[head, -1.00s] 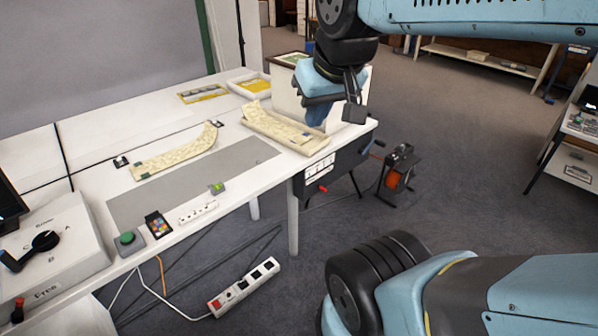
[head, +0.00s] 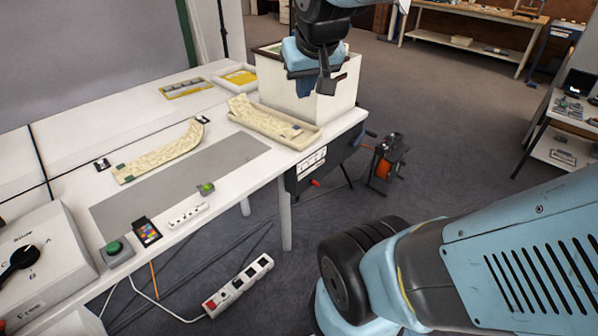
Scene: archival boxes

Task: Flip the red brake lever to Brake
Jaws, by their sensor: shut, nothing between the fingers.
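The red brake lever is barely in view. Only a sliver of red (head: 2,326) shows at the bottom left corner, beside the white control box (head: 60,247). The box carries a black pointer knob (head: 20,261), the word "Slide" with marks A and B, and the word "Free" on its front. The lever's setting cannot be read here. My gripper (head: 325,88) hangs in front of the pale archival box at the top middle, far from the lever. It is shut and empty.
The table (head: 225,205) holds a green button (head: 115,252), a white power strip (head: 188,215), a colour card (head: 146,231) and a cream tray (head: 275,125). Open carpet lies at right.

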